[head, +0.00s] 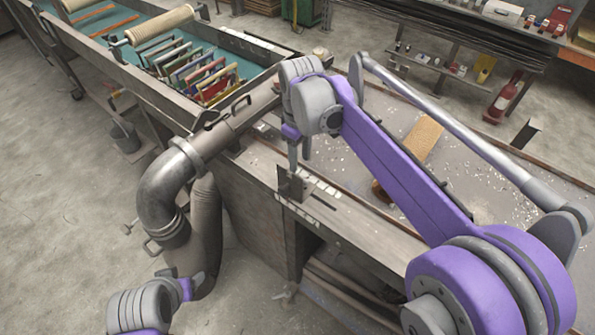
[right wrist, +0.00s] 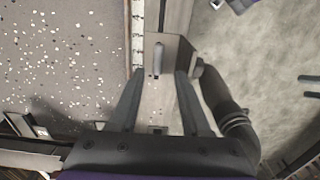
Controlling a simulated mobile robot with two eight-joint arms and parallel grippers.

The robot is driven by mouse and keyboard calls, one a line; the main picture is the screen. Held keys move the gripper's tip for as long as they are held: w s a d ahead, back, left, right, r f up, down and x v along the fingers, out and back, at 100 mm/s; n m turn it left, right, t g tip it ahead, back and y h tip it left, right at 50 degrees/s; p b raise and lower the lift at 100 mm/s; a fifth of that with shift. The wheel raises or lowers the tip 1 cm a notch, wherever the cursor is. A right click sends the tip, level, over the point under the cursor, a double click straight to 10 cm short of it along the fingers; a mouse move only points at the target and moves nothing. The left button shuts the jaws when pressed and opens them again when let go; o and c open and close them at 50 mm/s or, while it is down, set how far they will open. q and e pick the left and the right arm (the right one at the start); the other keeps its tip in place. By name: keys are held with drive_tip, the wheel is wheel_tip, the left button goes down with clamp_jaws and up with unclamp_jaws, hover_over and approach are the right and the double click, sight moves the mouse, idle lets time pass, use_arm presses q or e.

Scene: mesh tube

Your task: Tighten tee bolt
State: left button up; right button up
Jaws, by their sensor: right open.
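A small upright metal plate (head: 290,185) stands on the bench edge below my right gripper (head: 299,155). In the right wrist view the plate (right wrist: 178,50) carries a short grey rod (right wrist: 158,59), which looks like the tee bolt. My right gripper (right wrist: 160,72) is open there, its fingers either side of the rod's line, with nothing held. I cannot tell whether the fingers touch the plate. The bolt is not clear in the head view. My left gripper (head: 188,282) is at the bottom left, below the pipe; its fingers are too unclear to read.
A large bent metal pipe (head: 165,185) runs down beside the bench (head: 245,180). A long trough (head: 165,100) with coloured frames stands at the back left. A wooden block (head: 424,137) lies on the speckled bench top. Open floor lies at left.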

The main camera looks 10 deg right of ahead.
drive_tip(key=f, duration=0.7)
drive_tip(key=shift+w+f, duration=0.25)
drive_tip(key=shift+f, duration=0.05)
clamp_jaws()
